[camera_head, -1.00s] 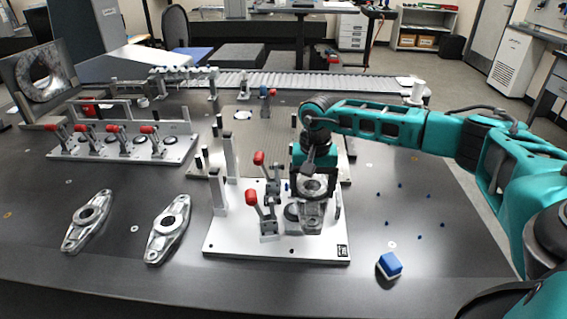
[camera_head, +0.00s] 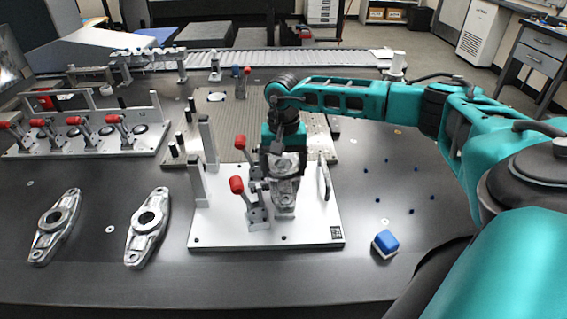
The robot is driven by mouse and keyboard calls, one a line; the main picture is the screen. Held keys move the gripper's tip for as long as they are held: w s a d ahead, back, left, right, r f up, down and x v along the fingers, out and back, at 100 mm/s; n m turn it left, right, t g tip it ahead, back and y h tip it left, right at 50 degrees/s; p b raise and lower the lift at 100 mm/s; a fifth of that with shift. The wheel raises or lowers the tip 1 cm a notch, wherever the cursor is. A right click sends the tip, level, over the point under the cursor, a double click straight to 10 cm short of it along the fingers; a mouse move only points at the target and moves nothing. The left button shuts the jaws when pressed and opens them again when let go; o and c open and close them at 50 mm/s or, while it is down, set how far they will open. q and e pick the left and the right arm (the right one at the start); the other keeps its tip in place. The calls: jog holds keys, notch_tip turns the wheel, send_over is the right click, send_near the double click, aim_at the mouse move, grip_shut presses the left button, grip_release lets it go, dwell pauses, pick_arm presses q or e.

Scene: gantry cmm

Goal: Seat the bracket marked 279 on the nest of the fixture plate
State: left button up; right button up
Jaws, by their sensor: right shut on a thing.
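My right gripper (camera_head: 284,160) is shut on a grey metal bracket (camera_head: 285,196), which hangs below its fingers. The bracket is over the middle of the white fixture plate (camera_head: 215,230), right of two red-handled toggle clamps (camera_head: 250,190). It hides the nest, and I cannot tell whether it touches it. Two more grey brackets, a left one (camera_head: 55,226) and a right one (camera_head: 147,228), lie on the dark table left of the plate. No number can be read on any bracket. My left gripper is not in view.
Two upright posts (camera_head: 208,142) stand at the plate's left and a handle-like loop (camera_head: 324,178) at its right. A blue and white block (camera_head: 385,243) and several small blue pieces lie to the right. A second clamp fixture (camera_head: 85,140) stands back left.

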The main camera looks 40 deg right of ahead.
aim_at(283, 177)
notch_tip(283, 177, down, 2)
jog(key=shift+b, duration=0.65)
jog(key=shift+f+b, duration=0.8)
jog(key=shift+f, duration=0.3)
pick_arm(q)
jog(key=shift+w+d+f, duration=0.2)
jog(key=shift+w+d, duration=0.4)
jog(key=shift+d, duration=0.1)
pick_arm(e)
jog(key=shift+r, duration=0.2)
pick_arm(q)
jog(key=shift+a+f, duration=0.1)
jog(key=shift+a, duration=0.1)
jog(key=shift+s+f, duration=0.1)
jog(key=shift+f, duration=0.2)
pick_arm(e)
jog(key=shift+f, duration=0.3)
pick_arm(q)
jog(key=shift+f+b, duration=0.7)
jog(key=shift+b, duration=0.1)
pick_arm(e)
jog(key=shift+f, duration=1.05)
jog(key=o, duration=1.3)
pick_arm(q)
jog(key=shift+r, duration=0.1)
pick_arm(e)
jog(key=shift+o, duration=0.2)
